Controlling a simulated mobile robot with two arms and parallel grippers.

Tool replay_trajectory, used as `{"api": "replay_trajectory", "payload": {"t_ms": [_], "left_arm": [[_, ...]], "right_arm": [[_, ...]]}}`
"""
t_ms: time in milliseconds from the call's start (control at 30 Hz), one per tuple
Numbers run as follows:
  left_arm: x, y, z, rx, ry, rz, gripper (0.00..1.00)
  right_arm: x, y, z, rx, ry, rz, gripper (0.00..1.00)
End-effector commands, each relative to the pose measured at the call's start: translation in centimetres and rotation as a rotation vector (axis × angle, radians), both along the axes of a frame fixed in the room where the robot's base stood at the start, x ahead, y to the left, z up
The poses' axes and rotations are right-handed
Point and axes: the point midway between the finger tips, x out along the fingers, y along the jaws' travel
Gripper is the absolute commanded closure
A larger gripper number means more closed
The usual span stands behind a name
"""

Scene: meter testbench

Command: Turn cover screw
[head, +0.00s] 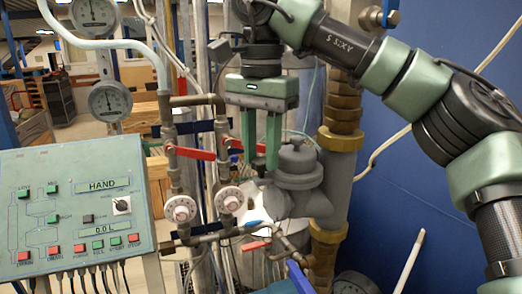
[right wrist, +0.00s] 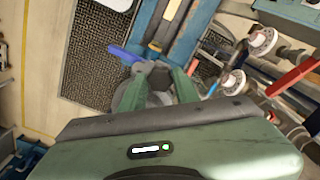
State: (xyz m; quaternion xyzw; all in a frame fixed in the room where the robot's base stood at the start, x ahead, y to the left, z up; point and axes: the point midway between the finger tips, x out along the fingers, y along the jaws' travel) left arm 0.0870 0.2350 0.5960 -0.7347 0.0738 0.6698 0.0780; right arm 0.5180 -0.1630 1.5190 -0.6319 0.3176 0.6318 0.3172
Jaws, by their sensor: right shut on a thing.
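My right gripper (head: 259,165) points straight down in the head view, its two green fingers a little apart. Its fingertips are beside the grey rounded meter body (head: 297,170), to the left of its domed top. In the right wrist view the gripper (right wrist: 163,80) has a small grey piece (right wrist: 156,76) between its fingers, and it is shut on this piece. The piece looks like the cover screw, but its shape is mostly hidden by the fingers. Larger grey parts show just beyond the fingers. My left gripper is not in view.
Left of my gripper, pipes carry red levers (head: 194,153) and white dials (head: 181,209). A control panel (head: 75,205) stands at the left. A thick brass-fitted pipe (head: 340,140) rises close on the right, before a blue wall (head: 430,200).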

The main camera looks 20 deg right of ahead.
Motion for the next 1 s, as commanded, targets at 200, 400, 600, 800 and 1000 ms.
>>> {"api": "replay_trajectory", "payload": {"t_ms": [200, 400, 600, 800, 1000], "left_arm": [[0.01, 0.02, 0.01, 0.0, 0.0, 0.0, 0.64], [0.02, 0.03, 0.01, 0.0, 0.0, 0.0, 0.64], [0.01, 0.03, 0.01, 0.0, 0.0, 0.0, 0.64], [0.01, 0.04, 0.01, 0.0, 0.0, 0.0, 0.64], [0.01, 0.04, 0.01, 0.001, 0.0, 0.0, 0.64]], "right_arm": [[-0.01, -0.03, 0.07, 0.0, -0.001, 0.137, 1.0], [-0.01, -0.03, 0.08, 0.0, -0.002, 0.215, 1.0], [-0.01, -0.03, 0.08, 0.001, -0.001, 0.249, 1.0], [-0.01, -0.03, 0.08, 0.001, -0.001, 0.256, 1.0], [0.0, -0.03, 0.08, 0.001, -0.001, 0.255, 1.0]]}}
